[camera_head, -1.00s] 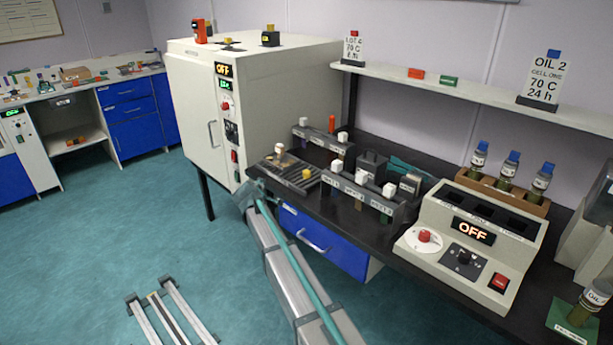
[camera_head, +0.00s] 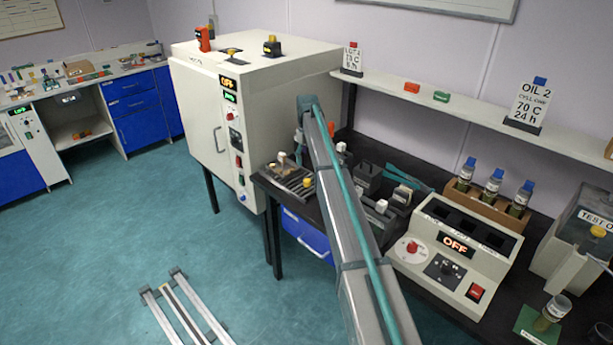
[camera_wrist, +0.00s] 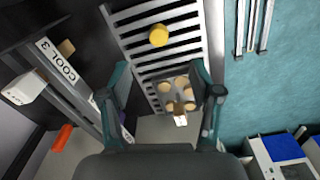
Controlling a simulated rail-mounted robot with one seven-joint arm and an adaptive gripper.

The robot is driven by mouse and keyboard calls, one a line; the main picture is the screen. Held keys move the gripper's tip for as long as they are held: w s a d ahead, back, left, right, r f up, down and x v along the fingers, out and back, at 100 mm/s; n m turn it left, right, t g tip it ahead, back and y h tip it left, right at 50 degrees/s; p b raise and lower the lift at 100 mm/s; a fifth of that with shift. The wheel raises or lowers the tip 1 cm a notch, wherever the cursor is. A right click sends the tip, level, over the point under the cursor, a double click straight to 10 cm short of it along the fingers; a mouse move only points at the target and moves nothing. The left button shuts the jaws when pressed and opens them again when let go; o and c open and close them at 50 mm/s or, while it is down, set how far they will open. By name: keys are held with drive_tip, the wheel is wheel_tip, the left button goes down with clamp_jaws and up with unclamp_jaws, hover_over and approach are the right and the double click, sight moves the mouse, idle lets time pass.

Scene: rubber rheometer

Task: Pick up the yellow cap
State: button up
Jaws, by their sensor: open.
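The yellow cap (camera_wrist: 159,35) is a small round disc on a slatted metal rack (camera_wrist: 138,12) in the wrist view. In the head view a small yellow piece (camera_head: 307,182) shows on the rack, beside my arm. My gripper (camera_wrist: 160,68) is open, its two teal fingers spread wide with nothing between their tips. In the wrist view the cap lies beyond the fingertips, roughly centred between them; its height below them is hard to tell. My arm crosses the bench in the head view, and I cannot make out the gripper there.
A holed plate (camera_wrist: 170,82) with a small white-topped piece (camera_wrist: 180,120) lies on the rack near my fingers. The COOL 3 holder (camera_wrist: 72,75) stands left of the rack. The oven (camera_head: 200,110) stands left of the bench, and the OFF heating block (camera_head: 455,245) right.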

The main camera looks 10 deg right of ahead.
drive_tip(key=p, duration=0.1)
hover_over(308, 181)
wheel_tip(308, 181, down, 5)
drive_tip(key=shift+s+a+r, duration=0.1)
drive_tip(key=shift+w+f+p, duration=0.15)
drive_tip(key=shift+f+p, duration=0.65)
drive_tip(key=shift+f, duration=0.7)
drive_tip(key=shift+w+f+p, duration=0.1)
drive_tip(key=shift+f+p, duration=0.65)
drive_tip(key=shift+f, duration=0.7)
clamp_jaws()
